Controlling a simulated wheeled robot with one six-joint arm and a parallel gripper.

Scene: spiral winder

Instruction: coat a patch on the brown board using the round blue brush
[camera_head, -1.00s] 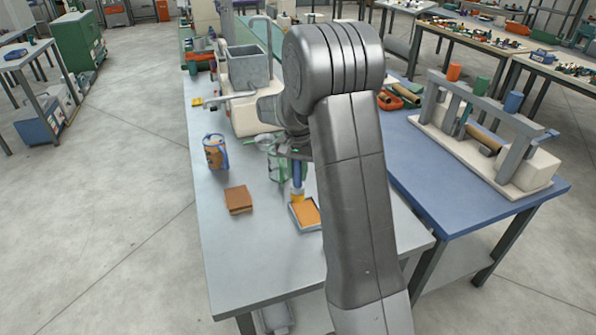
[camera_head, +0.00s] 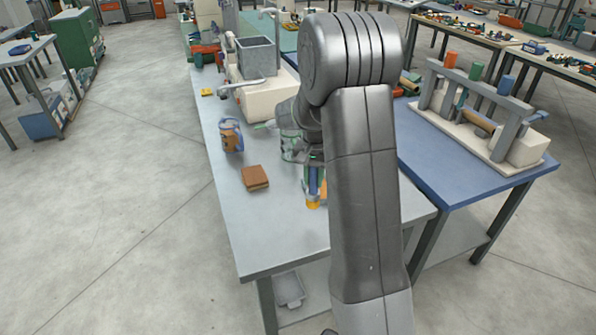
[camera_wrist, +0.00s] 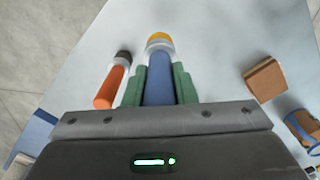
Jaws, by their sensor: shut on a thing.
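My gripper (camera_wrist: 158,88) is shut on the round blue brush (camera_wrist: 158,78). The brush has a pale collar and a yellow-orange tip, which points down in the head view (camera_head: 313,189) and away from the gripper in the wrist view. The brown board (camera_head: 255,178) lies flat on the grey table, left of the brush, and is at the right in the wrist view (camera_wrist: 266,78). The brush tip is apart from the board.
A can with blue and brown marks (camera_head: 231,135) stands behind the board. An orange-handled tool with a dark end (camera_wrist: 112,84) lies beside the brush in the wrist view. A grey bin (camera_head: 257,57) stands farther back. The table (camera_head: 270,235) is clear in front of the board.

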